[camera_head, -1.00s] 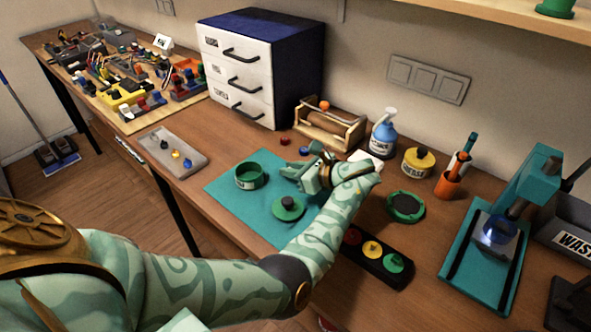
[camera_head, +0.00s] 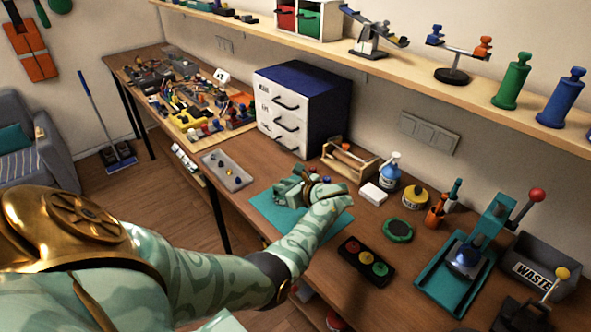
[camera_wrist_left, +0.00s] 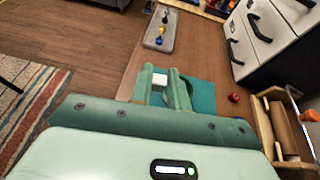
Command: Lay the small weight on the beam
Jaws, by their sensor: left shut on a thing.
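My left gripper (camera_head: 293,190) is over the teal mat (camera_head: 285,222); what it is shut on is mostly hidden. The left wrist view shows the two fingers (camera_wrist_left: 166,90) with a small whitish patch (camera_wrist_left: 160,79) between them. On the shelf stand a dark tilted beam (camera_head: 375,32) on a stand and a balance (camera_head: 455,56) with a blue and an orange weight on its arms. I cannot tell which beam or which small weight is meant. A grey tray (camera_head: 228,170) holds several small knobbed pieces. My right gripper is not in view.
A drawer cabinet (camera_head: 300,110) stands behind the mat. A spray bottle (camera_head: 390,170), a yellow-lidded jar (camera_head: 415,197) and a black strip with coloured discs (camera_head: 366,260) are right of it. A teal press (camera_head: 465,255) and a waste bin (camera_head: 545,265) stand at the right.

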